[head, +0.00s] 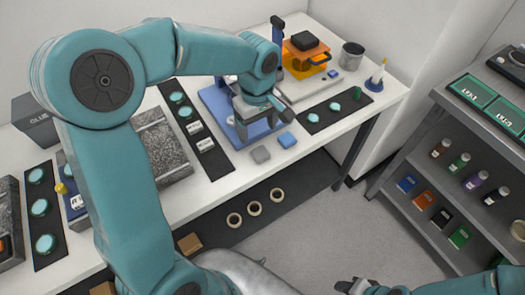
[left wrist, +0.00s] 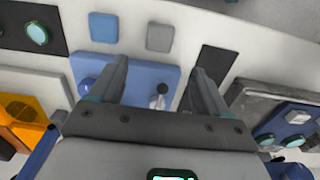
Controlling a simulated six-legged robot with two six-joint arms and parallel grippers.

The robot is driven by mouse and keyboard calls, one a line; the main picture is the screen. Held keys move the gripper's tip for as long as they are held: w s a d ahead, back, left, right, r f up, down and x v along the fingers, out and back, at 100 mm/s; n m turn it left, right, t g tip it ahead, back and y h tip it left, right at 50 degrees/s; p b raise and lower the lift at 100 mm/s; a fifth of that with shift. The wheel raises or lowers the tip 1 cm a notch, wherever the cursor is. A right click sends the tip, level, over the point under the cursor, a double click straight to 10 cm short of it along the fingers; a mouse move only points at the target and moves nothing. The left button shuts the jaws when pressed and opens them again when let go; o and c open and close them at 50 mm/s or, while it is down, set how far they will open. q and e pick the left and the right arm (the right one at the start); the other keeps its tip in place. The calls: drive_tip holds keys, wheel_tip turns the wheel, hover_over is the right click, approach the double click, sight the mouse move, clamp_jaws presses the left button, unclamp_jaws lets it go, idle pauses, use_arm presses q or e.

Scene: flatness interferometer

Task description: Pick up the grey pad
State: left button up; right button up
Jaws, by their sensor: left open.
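The grey pad (head: 261,154) lies flat on the white table near its front edge, left of a blue pad (head: 287,140). In the left wrist view the grey pad (left wrist: 160,37) shows beyond the fingertips, and the blue pad (left wrist: 103,27) is to its left. My left gripper (head: 262,122) is open and empty over the blue plate (head: 213,98), behind the grey pad and not touching it. Its two fingers (left wrist: 160,70) also show in the left wrist view. My right gripper (head: 357,287) is at the bottom edge, far from the pads; its jaws are unclear.
An orange device (head: 305,58) stands behind, on the right, with a metal cup (head: 352,56) nearby. Dark mats with teal discs lie on both sides, and a granite slab (head: 165,148) is at left. A shelf unit (head: 430,175) stands at right. Table around the pads is clear.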

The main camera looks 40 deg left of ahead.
sight(259, 151)
use_arm(q)
drive_tip(key=f, duration=0.3)
drive_tip(key=shift+a, duration=0.2)
drive_tip(key=shift+s+a+f, duration=0.1)
drive_tip(key=shift+s+f, duration=0.1)
drive_tip(key=shift+f, duration=0.1)
drive_tip(key=f, duration=0.3)
drive_tip(key=f+p, duration=0.1)
drive_tip(key=shift+w+d+f, duration=0.2)
drive_tip(key=shift+w+d, duration=0.1)
drive_tip(key=shift+f, duration=0.45)
drive_tip(key=shift+s, duration=0.1)
drive_tip(key=shift+d, duration=0.1)
drive_tip(key=c, duration=1.1)
